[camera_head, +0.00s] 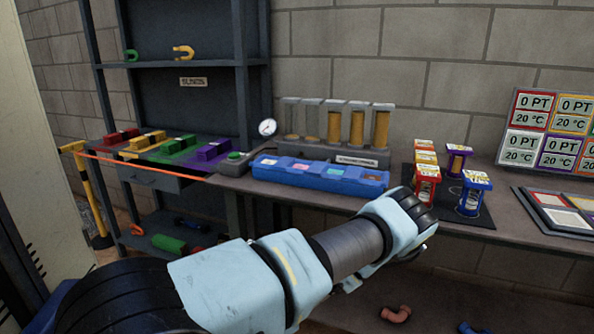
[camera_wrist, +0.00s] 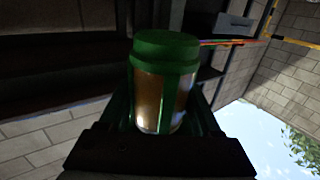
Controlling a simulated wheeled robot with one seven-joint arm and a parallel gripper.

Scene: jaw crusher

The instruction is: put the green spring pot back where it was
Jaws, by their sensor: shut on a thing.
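The green spring pot (camera_wrist: 164,52) has a green lid and a clear, shiny body; it fills the middle of the wrist view. My gripper (camera_wrist: 163,103) is shut on it, with a finger on either side of the body. In the head view my arm's end hangs in front of the bench edge, and the pot and fingers are hidden behind it. A dark mat (camera_head: 484,222) on the bench carries a red pot (camera_head: 427,184), a blue pot (camera_head: 472,194), a purple pot (camera_head: 458,160) and an orange-topped pot (camera_head: 425,156).
A blue tray (camera_head: 318,177) lies left of the mat. Behind it stands a rack of clear tubes (camera_head: 334,125). A panel of "0 PT" cards (camera_head: 546,130) stands at the right. A shelf unit (camera_head: 185,65) is at the left. Coloured blocks lie on the left table.

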